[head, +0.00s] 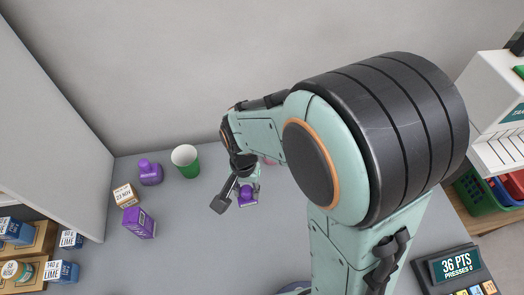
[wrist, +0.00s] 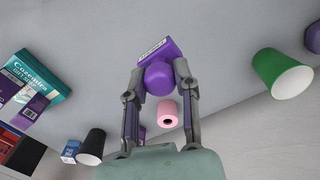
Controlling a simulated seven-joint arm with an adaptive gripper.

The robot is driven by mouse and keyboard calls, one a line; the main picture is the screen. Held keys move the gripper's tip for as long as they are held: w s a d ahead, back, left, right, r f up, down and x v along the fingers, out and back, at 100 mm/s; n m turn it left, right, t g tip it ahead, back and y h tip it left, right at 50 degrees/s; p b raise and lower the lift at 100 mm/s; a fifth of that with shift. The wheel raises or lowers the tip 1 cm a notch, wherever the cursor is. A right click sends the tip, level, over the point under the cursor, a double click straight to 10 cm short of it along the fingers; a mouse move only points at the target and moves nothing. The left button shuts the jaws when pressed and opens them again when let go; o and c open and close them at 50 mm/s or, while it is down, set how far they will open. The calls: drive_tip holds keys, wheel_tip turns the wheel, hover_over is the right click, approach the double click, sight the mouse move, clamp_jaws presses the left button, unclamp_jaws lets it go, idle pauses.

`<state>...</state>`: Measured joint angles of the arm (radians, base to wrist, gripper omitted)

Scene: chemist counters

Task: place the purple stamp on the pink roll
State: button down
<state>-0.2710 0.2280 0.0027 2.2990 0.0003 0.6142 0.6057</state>
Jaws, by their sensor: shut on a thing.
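A purple stamp (wrist: 158,78) with a round knob and a flat base is between the fingers of my gripper (wrist: 158,86) in the wrist view. The fingers are shut on its knob. In the head view, the held stamp (head: 246,192) hangs at the end of my gripper (head: 240,190), apparently above the grey counter. The pink roll (wrist: 167,112) shows between the fingers in the wrist view, apart from the stamp, with a dark hole in its end. In the head view, only a sliver of the roll (head: 269,161) shows behind my arm.
A second purple stamp (head: 150,173), a green cup (head: 185,161), a small tan box (head: 125,195) and a purple box (head: 139,222) stand at left. The wrist view also shows a black cup (wrist: 91,147), a blue box (wrist: 70,151) and a teal gift box (wrist: 38,80).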

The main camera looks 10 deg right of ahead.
drive_tip(key=w+d+r, duration=0.3)
drive_tip(key=d+r, duration=0.4)
drive_tip(key=d, duration=0.1)
drive_tip(key=shift+m, duration=0.4)
drive_tip(key=w+f, duration=0.3)
drive_tip(key=w, duration=0.1)
drive_tip(key=w+d+f, duration=0.1)
drive_tip(key=w+f, duration=0.1)
drive_tip(key=w, duration=0.2)
drive_tip(key=w+f, duration=0.3)
drive_tip(key=w, duration=0.2)
drive_tip(key=shift+d+f, duration=0.15)
drive_tip(key=shift+f, duration=0.15)
drive_tip(key=shift+w+f, duration=0.35)
drive_tip(key=shift+f, duration=0.15)
drive_tip(key=shift+w+f, duration=0.15)
drive_tip(key=shift+f, duration=1.5)
drive_tip(key=shift+f, duration=0.1)
drive_tip(key=c, duration=0.8)
unclamp_jaws()
drive_tip(key=shift+c, duration=0.2)
